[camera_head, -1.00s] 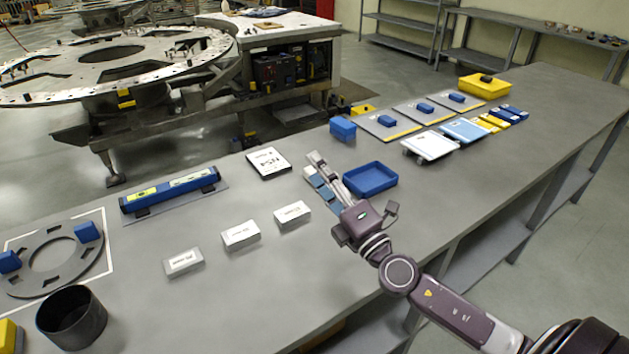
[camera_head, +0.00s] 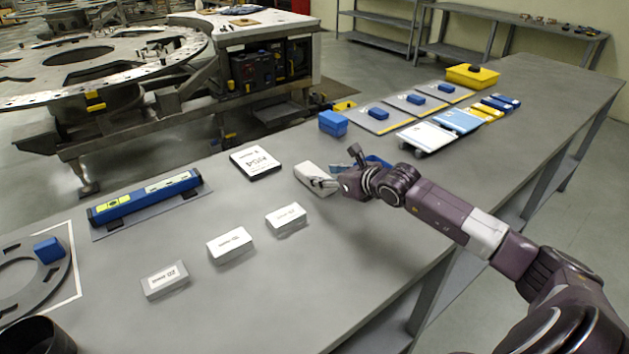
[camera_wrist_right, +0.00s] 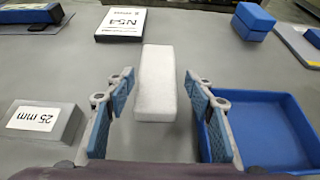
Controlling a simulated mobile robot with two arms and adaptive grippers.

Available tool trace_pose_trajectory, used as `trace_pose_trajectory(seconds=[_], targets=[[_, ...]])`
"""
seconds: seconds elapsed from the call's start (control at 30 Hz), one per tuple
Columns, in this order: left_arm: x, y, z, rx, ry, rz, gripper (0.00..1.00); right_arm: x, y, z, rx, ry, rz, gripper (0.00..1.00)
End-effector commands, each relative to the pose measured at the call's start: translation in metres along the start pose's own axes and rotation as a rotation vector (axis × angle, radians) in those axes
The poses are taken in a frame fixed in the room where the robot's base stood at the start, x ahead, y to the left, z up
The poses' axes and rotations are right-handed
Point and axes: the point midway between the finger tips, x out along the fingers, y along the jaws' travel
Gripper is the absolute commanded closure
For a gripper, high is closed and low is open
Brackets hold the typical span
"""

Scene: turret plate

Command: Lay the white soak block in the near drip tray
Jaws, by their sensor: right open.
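The white soak block (camera_wrist_right: 155,85) lies on the grey bench top, lengthwise ahead of my right gripper in the right wrist view. My right gripper (camera_wrist_right: 158,88) is open, with one blue-padded finger on each side of the block and a gap visible on both sides. In the head view my right gripper (camera_head: 325,182) is low over the bench and partly hides the block. The blue drip tray (camera_wrist_right: 272,135) is just right of the right finger and looks empty where it shows. In the head view it is mostly hidden behind the gripper. My left gripper is not in view.
A grey block marked 25 mm (camera_wrist_right: 42,120) sits left of the gripper. A black-edged N54 plate (camera_wrist_right: 122,22) lies beyond the white block. A blue block (camera_head: 333,122) stands beyond the tray. Several white labelled blocks line the bench front, such as one (camera_head: 287,218).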

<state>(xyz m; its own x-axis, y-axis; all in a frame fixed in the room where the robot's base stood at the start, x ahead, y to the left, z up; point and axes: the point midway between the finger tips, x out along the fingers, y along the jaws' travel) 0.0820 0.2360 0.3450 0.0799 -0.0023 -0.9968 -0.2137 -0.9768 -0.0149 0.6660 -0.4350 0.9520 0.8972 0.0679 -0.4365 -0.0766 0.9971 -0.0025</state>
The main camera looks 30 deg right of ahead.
Motion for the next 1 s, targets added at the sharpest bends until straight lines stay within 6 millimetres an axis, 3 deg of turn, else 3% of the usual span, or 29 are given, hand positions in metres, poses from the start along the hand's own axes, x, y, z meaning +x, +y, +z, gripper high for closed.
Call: trace_pose_trajectory(seconds=[0.4,0.73,1.0], targets=[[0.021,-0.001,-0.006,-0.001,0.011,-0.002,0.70,0.047,0.003,-0.007,0.004,-0.002,0.002,0.51],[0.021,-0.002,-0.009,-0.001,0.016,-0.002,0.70,0.051,0.003,-0.007,0.002,0.000,0.002,0.51],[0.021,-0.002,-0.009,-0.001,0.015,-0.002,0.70,0.051,0.003,-0.007,0.002,0.000,0.002,0.80]])
